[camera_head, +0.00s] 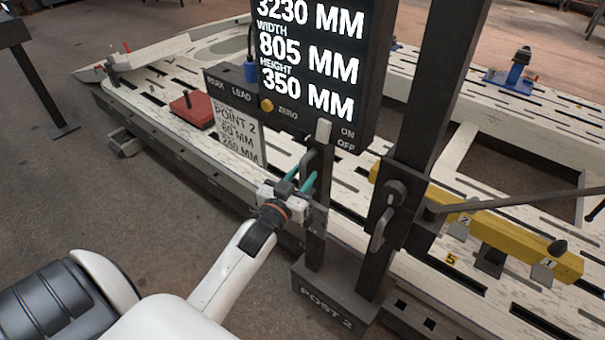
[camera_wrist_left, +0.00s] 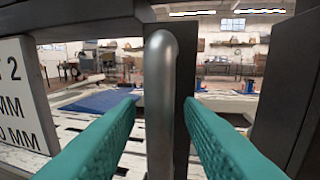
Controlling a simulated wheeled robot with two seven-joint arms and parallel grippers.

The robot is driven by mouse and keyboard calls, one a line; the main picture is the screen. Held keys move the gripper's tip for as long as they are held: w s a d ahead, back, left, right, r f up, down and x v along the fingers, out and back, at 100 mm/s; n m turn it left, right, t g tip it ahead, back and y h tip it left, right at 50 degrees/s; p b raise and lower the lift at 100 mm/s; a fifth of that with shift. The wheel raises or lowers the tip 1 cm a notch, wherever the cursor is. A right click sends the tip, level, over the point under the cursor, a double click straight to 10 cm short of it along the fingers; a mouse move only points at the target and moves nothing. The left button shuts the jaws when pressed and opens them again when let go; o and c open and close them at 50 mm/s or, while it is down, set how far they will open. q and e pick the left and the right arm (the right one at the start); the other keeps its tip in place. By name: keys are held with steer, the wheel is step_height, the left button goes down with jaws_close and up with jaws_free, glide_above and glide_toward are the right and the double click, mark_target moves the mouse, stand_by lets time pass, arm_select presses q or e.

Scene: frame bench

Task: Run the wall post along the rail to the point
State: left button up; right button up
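The wall post is a dark upright column (camera_head: 435,75) with a foot marked POST 2 (camera_head: 330,300), standing at the bench's near side. A vertical metal handle (camera_wrist_left: 160,100) is on the post's left side. My left gripper (camera_head: 300,180) is at this handle. In the left wrist view its teal fingers are open, one each side of the bar, with gaps visible. A sign (camera_head: 238,130) reads POINT 2, 60 mm and, less clearly, 240 mm. A rail-like edge (camera_head: 165,145) runs along the bench's near side.
A display (camera_head: 320,55) shows 3230, width 805 and height 350 mm. A yellow numbered bar (camera_head: 490,232) and a dark rod (camera_head: 520,200) extend right of the post. A red block (camera_head: 192,109) lies on the slotted bench (camera_head: 150,85). Open floor (camera_head: 90,200) lies at the left.

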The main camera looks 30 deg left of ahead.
arm_select(q)
steer(key=shift+w, duration=0.4)
jaws_close()
arm_select(e)
steer(key=shift+a, duration=0.35)
arm_select(q)
steer(key=shift+a, duration=0.1)
arm_select(e)
steer(key=shift+d, duration=0.15)
